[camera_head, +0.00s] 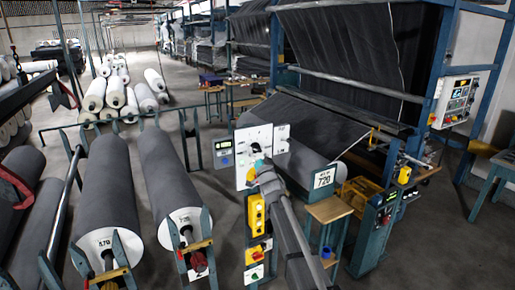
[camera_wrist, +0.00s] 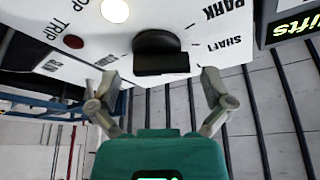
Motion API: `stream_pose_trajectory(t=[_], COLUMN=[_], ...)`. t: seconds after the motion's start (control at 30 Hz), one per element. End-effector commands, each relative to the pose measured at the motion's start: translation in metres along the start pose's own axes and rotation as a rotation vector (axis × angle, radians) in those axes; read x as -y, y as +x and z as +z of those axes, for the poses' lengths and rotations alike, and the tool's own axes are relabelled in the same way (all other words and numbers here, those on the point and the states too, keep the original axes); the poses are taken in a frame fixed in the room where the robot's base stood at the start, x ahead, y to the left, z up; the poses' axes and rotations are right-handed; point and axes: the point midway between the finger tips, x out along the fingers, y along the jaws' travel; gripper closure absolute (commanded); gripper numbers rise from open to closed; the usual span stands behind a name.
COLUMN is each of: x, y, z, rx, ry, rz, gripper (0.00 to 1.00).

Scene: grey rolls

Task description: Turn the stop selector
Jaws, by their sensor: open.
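A black selector knob (camera_wrist: 161,52) with a flat bar-shaped grip sits on a white control panel (camera_wrist: 215,22). PARK and SHAFT are printed on one side of the knob, TRIP and a partly cut-off label on the other. My gripper (camera_wrist: 160,86) is open, its two fingers spread to either side below the knob in the wrist view, empty and apart from it.
A lit round lamp (camera_wrist: 115,10) and a dark red button (camera_wrist: 74,41) are on the panel near the knob. A yellow switch box (camera_head: 256,214) is below the panel.

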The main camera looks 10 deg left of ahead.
Motion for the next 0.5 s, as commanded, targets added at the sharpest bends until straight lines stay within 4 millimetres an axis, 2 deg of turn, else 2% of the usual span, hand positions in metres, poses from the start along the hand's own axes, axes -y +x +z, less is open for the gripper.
stream_pose_trajectory(t=[0.03, 0.2, 0.5], x=[0.0002, 0.0, -0.0002], y=[0.0078, 0.0162, 0.0173], z=[-0.0007, -0.0003, 0.0], rx=[0.0, 0.0, 0.0], ry=[0.0, 0.0, 0.0], rz=[0.0, 0.0, 0.0], gripper=[0.0, 0.0, 0.0])
